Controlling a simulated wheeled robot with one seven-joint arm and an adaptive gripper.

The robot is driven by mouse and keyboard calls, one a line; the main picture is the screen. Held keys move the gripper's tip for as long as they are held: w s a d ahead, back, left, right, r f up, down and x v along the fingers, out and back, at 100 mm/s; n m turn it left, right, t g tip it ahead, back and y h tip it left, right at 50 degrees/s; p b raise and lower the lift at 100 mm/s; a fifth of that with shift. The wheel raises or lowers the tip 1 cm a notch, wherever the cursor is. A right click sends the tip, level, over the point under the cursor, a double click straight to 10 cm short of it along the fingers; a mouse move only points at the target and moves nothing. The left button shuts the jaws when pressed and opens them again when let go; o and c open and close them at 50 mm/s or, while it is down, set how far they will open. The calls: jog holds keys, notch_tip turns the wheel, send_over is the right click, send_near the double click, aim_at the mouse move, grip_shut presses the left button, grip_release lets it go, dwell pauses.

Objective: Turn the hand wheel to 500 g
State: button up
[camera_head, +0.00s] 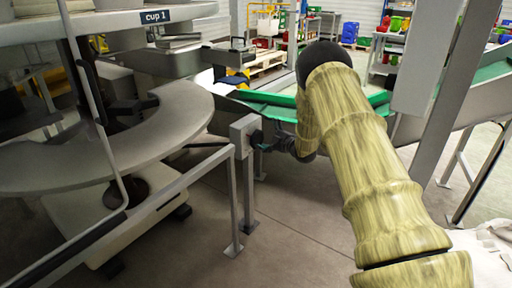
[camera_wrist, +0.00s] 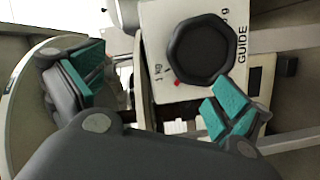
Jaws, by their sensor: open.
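The hand wheel (camera_wrist: 201,50) is a dark, many-sided knob on a pale panel (camera_wrist: 160,20) in the wrist view. The panel reads "GUIDE" on the right, "1 kg" at lower left and a partly hidden label ending in "g" at upper right. A small red mark (camera_wrist: 177,83) shows by the wheel's lower left edge. My gripper (camera_wrist: 157,90) is open, its teal pads wide apart. The right pad is near the wheel's lower edge; the wheel is not between the pads. In the head view my gripper (camera_head: 280,146) is just right of the grey post-mounted box (camera_head: 242,134).
A curved grey table (camera_head: 150,145) and a metal rail (camera_head: 165,193) lie left of the box. A conveyor with green sides (camera_head: 270,98) runs behind my arm. A slanted metal post (camera_head: 455,90) stands at right. The floor between is clear.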

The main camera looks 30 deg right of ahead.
aim_at(259, 138)
jog(key=n+b, duration=0.1)
jog(key=n, duration=0.1)
jog(key=d+f+n+b, duration=0.1)
jog(key=n, duration=0.1)
jog(key=f+n+y+b, duration=0.1)
jog(key=n, duration=0.1)
jog(key=shift+s+d+n+b, duration=0.15)
jog(key=shift+s+n+b, duration=0.15)
jog(key=shift+s+b, duration=0.05)
notch_tip(259, 138, down, 3)
jog(key=s+d+n+g+y+b, duration=0.1)
jog(key=s+d+n+y+b, duration=0.2)
jog(key=n+b, duration=1.2)
jog(key=w+a+n, duration=0.1)
jog(key=w, duration=0.2)
jog(key=w+a+n, duration=0.1)
jog(key=w+a, duration=0.1)
jog(key=w, duration=0.1)
jog(key=w+a+n, duration=0.2)
jog(key=w, duration=0.1)
jog(key=shift+w+a+p, duration=0.15)
jog(key=shift+p, duration=0.15)
jog(key=shift+c, duration=0.4)
jog(key=c, duration=0.8)
jog(key=shift+a+f, duration=0.1)
jog(key=shift+a, duration=0.1)
jog(key=shift+c, duration=0.2)
jog(key=shift+d, duration=0.15)
